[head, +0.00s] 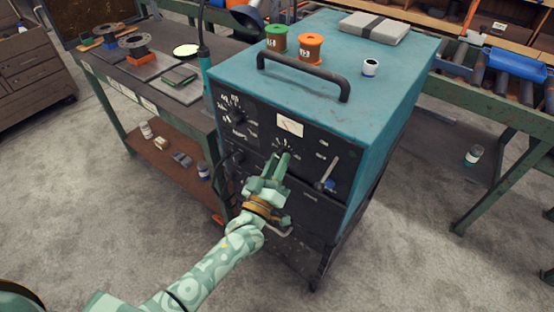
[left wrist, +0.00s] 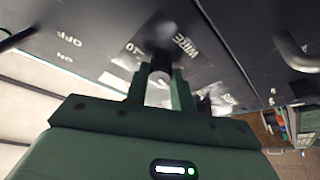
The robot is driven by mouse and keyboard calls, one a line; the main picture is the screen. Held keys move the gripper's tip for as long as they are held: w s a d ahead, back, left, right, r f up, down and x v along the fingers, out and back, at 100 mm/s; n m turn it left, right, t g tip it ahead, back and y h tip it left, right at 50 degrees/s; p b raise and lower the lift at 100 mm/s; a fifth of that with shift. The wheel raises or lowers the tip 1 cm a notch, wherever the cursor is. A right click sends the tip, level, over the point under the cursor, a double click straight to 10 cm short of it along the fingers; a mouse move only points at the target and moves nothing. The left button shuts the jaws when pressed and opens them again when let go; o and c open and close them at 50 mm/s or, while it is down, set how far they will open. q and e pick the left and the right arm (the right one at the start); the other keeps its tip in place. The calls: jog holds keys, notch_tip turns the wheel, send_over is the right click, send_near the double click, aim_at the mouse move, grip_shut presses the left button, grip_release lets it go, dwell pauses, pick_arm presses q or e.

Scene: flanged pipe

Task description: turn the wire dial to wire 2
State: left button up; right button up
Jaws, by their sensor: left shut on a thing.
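The wire dial (left wrist: 160,66) is a dark knob with a light end on the black front panel of a teal machine (head: 350,140). The left wrist view shows the label WIRE (left wrist: 186,46) beside it and a partly readable numeral on its other side. My left gripper (head: 281,161) reaches the panel from the front, and its two fingers are shut on the dial, one on each side. The gripper hides the dial in the head view. I cannot read which wire the dial points to. My right gripper is not in view.
A second dial (head: 239,117) sits at the panel's upper left, and a lever (head: 328,172) stands out to the right of my gripper. Green (head: 276,38) and orange (head: 311,49) spools and a black handle (head: 303,76) are on the machine's top. A workbench (head: 145,85) stands left.

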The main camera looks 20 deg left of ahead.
pick_arm(q)
jog(key=shift+n, duration=0.6)
jog(key=o, duration=1)
jog(key=v, duration=1.6)
jog(key=shift+s+d, duration=0.15)
jog(key=shift+s, duration=0.1)
